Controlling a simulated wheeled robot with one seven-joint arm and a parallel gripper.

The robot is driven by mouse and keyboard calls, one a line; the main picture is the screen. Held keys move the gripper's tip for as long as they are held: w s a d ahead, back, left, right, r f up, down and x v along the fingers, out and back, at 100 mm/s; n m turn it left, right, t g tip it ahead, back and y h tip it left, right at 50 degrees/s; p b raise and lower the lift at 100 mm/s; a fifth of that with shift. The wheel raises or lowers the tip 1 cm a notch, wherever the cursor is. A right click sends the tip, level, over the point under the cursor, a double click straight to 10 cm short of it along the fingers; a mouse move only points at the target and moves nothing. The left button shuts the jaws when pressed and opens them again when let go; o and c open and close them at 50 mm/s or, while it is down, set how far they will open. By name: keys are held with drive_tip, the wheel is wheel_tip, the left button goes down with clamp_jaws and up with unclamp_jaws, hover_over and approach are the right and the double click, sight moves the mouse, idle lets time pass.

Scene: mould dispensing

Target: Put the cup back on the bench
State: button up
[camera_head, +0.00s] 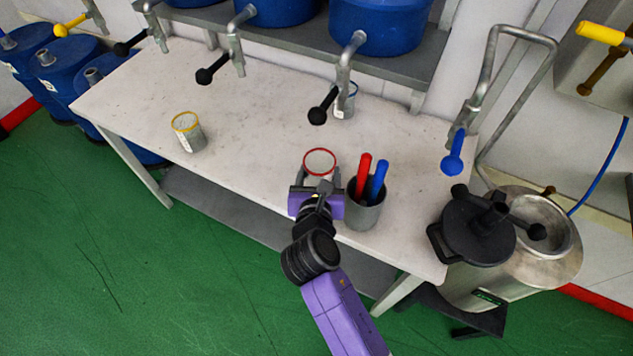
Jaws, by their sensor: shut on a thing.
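A cup with a red rim (320,153) is over the near part of the white bench (250,131). My gripper (320,181) reaches it from the front edge and is shut on it, with the fingers around its sides. The gripper hides most of the cup's lower body, so I cannot tell whether its base touches the bench. A yellow-rimmed cup (188,133) stands on the bench to the left. Another cup (345,101) stands at the back under a tap.
A grey holder (364,211) with red and blue handles stands close to the right of my gripper. Taps with black levers (211,73) hang over the bench's back. A steel vessel (540,258) stands at the right. The bench between the cups is clear.

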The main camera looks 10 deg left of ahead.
drive_tip(key=shift+f+b, duration=0.4)
drive_tip(key=shift+f, duration=1.6)
drive_tip(key=shift+f, duration=0.15)
drive_tip(key=o, duration=1.3)
drive_tip(key=shift+c, duration=0.2)
drive_tip(key=p+v, duration=0.1)
drive_tip(key=v, duration=1.1)
